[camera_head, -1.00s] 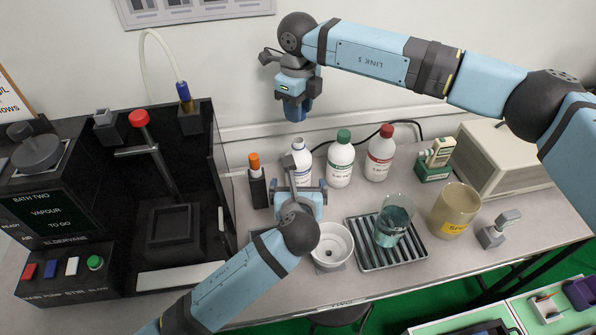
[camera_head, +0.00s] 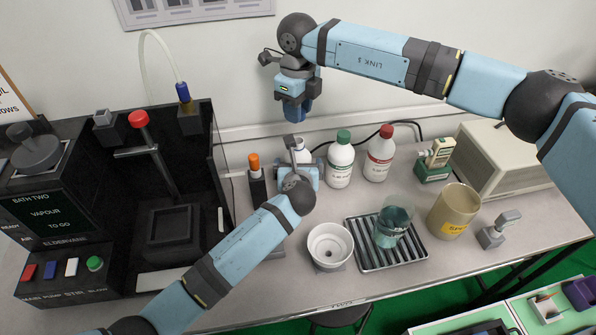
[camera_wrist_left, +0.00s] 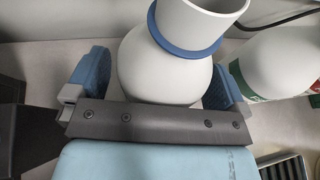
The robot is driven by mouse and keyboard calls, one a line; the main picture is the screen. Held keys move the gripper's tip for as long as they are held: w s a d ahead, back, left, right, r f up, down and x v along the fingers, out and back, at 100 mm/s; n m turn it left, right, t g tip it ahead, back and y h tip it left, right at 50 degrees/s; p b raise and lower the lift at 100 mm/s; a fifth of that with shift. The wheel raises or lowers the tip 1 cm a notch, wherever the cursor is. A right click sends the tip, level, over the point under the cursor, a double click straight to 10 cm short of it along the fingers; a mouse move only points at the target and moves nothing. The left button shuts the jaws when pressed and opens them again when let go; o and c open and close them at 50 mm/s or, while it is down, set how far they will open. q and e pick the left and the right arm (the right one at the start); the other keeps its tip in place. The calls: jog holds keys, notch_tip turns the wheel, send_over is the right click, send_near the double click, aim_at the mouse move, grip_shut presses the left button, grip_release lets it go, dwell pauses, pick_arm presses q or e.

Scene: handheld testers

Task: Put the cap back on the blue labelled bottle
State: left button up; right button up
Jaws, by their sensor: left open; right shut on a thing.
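The white bottle with the blue label (camera_head: 303,155) stands upright at the back of the bench. In the left wrist view the bottle (camera_wrist_left: 165,72) has an open, uncapped neck with a blue ring. My left gripper (camera_wrist_left: 160,90) is open with one blue finger on each side of the bottle's body; it also shows in the head view (camera_head: 297,172), where it hides the label. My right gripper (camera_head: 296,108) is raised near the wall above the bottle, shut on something.
A green-capped bottle (camera_head: 340,160) stands close to the right, then a red-capped bottle (camera_head: 379,155). An orange-topped tool in a black holder (camera_head: 256,180) stands close to the left. A white bowl (camera_head: 330,245) and a ribbed tray (camera_head: 408,255) are in front.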

aim_at(298, 141)
pick_arm(q)
jog(key=c, duration=1.3)
pick_arm(e)
jog(key=shift+f, duration=2.5)
jog(key=shift+f, duration=0.65)
jog(key=shift+s+f, duration=0.1)
jog(key=shift+f, duration=0.2)
